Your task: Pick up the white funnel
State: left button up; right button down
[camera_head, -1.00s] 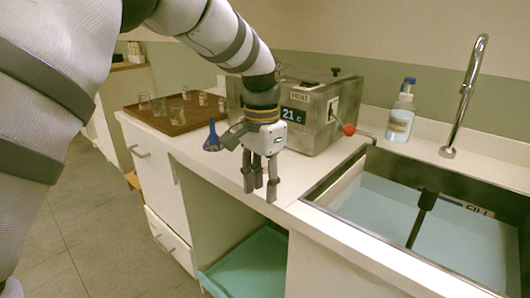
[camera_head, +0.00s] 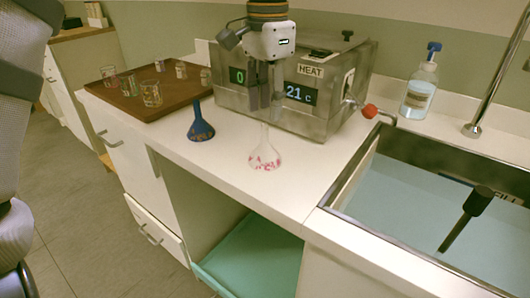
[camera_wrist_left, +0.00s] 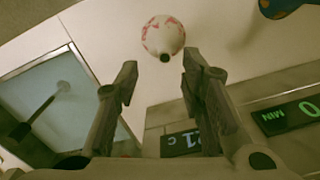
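The white funnel (camera_head: 265,159) with pink-red markings stands on the counter, wide end down and thin stem up. In the left wrist view the white funnel (camera_wrist_left: 162,34) shows beyond the fingertips, its dark stem opening facing the camera. My left gripper (camera_head: 265,110) hangs pointing down just above and behind the funnel's stem in the head view. Its fingers (camera_wrist_left: 158,82) are apart, with nothing held between them. My right gripper is not in view.
A blue patterned funnel (camera_head: 201,126) stands to the left. A metal heater box (camera_head: 331,112) with a red-knobbed lever (camera_head: 370,111) is close behind the gripper. A brown tray (camera_head: 140,106) holds several glasses and jars. The sink (camera_head: 338,190) and soap bottle (camera_head: 419,93) are at right.

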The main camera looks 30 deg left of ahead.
aim_at(264, 124)
pick_arm(q)
jog(key=f, duration=0.5)
jog(key=shift+a+f, duration=0.3)
jog(key=shift+f, duration=0.1)
grip_shut()
